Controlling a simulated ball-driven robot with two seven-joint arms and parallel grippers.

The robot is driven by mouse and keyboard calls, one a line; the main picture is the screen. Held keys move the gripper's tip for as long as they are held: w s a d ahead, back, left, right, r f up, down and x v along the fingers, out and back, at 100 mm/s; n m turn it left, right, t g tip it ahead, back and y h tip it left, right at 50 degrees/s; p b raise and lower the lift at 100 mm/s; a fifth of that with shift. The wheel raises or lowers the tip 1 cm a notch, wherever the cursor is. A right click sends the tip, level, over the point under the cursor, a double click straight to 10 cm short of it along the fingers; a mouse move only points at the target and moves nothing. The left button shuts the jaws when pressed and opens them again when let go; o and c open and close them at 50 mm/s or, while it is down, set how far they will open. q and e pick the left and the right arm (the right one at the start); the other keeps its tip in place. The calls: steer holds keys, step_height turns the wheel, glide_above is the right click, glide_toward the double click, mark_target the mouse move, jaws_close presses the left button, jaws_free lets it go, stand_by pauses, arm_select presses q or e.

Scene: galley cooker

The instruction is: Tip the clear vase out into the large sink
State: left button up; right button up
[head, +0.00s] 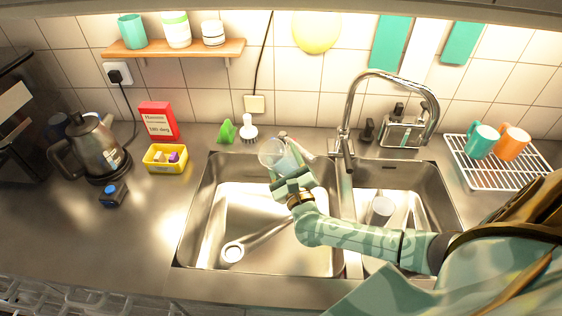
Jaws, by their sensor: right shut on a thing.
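My right gripper (290,178) is shut on the clear vase (273,155) above the back part of the large sink (202,225). The vase is see-through and looks tilted, its wide end toward the upper left. Part of it is hidden by the gripper, and I cannot make out what is in it. The large sink is the left of two steel basins, with a round drain at its lower left. My left gripper is not in view.
A chrome tap (349,120) stands behind the divider, beside the small sink (440,205) holding a white cup (381,210). A dish brush (248,130) and green holder (227,132) stand behind the large sink. A kettle (92,145) and yellow box (153,165) are left. A rack (490,178) holds mugs.

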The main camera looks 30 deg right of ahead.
stand_by(0.3)
steer(key=shift+d+f+n+t+y+b, duration=0.15)
steer(key=shift+n+t+b, duration=0.1)
steer(key=shift+n, duration=0.3)
steer(key=shift+d+n+t+y+b, duration=0.15)
steer(key=shift+n+b, duration=0.1)
steer(key=shift+n, duration=0.3)
steer(key=shift+d+n+y, duration=0.1)
steer(key=shift+n+y, duration=0.3)
steer(key=shift+n, duration=0.2)
steer(key=shift+d+f+n+t+b, duration=0.1)
steer(key=shift+f+n+t+b, duration=0.05)
steer(key=shift+n+t+b, duration=0.35)
steer(key=shift+w+n+y+b, duration=0.1)
steer(key=shift+n+y+b, duration=0.3)
steer(key=shift+n, duration=0.7)
